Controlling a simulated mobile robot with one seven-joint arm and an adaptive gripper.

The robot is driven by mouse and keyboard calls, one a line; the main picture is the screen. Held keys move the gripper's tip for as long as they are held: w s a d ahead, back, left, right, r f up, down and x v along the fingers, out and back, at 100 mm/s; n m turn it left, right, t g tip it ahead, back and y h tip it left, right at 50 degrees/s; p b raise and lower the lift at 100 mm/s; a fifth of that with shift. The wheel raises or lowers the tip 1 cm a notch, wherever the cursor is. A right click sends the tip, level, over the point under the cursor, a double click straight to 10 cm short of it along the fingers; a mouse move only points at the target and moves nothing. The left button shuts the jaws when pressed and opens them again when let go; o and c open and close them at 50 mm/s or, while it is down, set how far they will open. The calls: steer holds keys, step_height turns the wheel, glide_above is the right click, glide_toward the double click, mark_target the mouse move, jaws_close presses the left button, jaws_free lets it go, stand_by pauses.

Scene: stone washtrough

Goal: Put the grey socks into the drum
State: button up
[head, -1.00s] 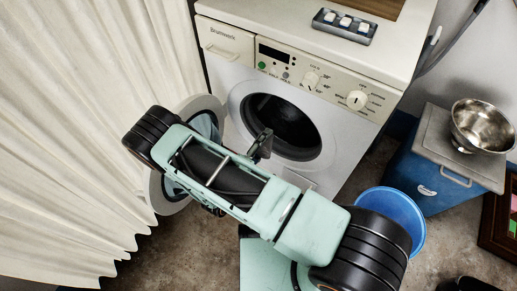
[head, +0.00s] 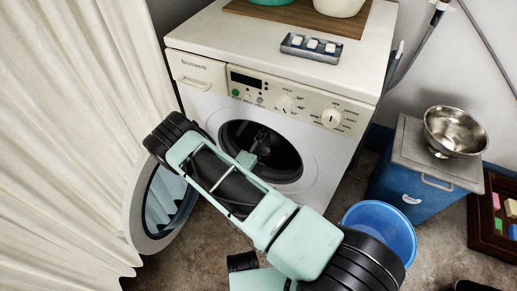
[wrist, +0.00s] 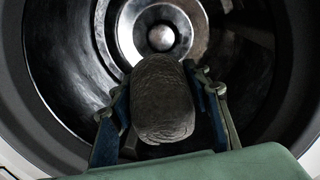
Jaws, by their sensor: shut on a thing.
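The grey socks (wrist: 162,100) are a dark, rounded, wrinkled bundle in the wrist view. My gripper (wrist: 163,88) is shut on them, one finger on each side. Behind them is the dark drum (wrist: 62,50) with a shiny round hub at its back. In the head view my gripper (head: 264,138) reaches into the round opening of the drum (head: 287,165). The socks cannot be clearly made out there. In the wrist view the socks appear in front of the drum's back, and apart from its walls.
The washing machine's round door (head: 134,208) stands open at the left, by a cream curtain (head: 60,130). A blue bucket (head: 405,235) stands at the lower right. A steel bowl (head: 456,130) sits on a blue box (head: 388,185). A small tray (head: 288,49) rests on the machine.

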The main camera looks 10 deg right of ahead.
steer(key=f+b+x, duration=0.2)
steer(key=b+x, duration=0.5)
steer(key=x, duration=1.1)
steer(key=shift+f, duration=0.1)
steer(key=o, duration=1.2)
steer(key=shift+o, duration=0.2)
steer(key=v, duration=1.2)
